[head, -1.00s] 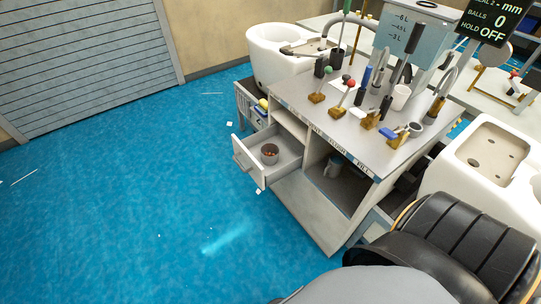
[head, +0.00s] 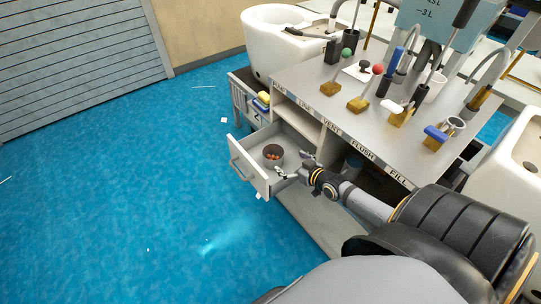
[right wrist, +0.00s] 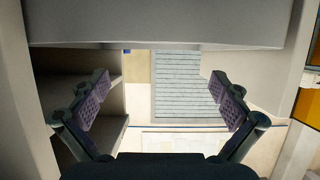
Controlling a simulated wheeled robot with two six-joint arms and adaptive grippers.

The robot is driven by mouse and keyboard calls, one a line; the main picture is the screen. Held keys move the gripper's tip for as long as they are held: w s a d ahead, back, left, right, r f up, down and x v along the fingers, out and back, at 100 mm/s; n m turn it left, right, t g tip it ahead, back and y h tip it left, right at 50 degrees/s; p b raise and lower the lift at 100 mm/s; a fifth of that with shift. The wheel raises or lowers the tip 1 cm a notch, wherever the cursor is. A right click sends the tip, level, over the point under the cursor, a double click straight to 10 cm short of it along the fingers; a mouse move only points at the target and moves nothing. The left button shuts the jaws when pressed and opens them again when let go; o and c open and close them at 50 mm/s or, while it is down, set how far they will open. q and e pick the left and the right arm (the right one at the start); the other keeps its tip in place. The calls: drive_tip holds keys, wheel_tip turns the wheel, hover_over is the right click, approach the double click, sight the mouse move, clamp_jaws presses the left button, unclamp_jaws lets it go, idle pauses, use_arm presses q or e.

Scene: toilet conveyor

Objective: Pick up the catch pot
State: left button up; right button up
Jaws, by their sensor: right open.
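The catch pot (head: 272,155), a small dark round pot with orange-brown balls inside, stands upright in the pulled-out drawer (head: 240,157) of the cabinet. My right gripper (head: 281,173) is at the drawer's near right side, just below the pot in the head view. Its two fingers stand wide apart, with nothing between them in the right wrist view (right wrist: 158,88). The pot does not show in the right wrist view. In the head view I cannot tell whether the gripper touches the drawer. My left gripper is not in view.
The bench top (head: 335,82) above the drawer carries several levers and valves. A front edge with printed labels (head: 345,137) overhangs the open shelf. A white toilet bowl (head: 270,35) stands behind the bench.

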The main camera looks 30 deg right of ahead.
sight(267, 149)
drive_tip(key=b+x, duration=0.4)
drive_tip(key=x, duration=0.1)
drive_tip(key=shift+w+f, duration=0.25)
drive_tip(key=shift+f, duration=0.05)
drive_tip(key=b+x, duration=0.3)
drive_tip(key=x, duration=0.1)
drive_tip(key=shift+s+d+f, duration=0.15)
drive_tip(key=shift+d+f, duration=0.15)
drive_tip(key=shift+w, duration=0.45)
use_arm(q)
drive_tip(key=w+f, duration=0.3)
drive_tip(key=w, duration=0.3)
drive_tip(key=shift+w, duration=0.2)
use_arm(e)
drive_tip(key=shift+a, duration=0.1)
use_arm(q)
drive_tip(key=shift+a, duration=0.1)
use_arm(e)
drive_tip(key=shift+s, duration=0.1)
drive_tip(key=c, duration=1.1)
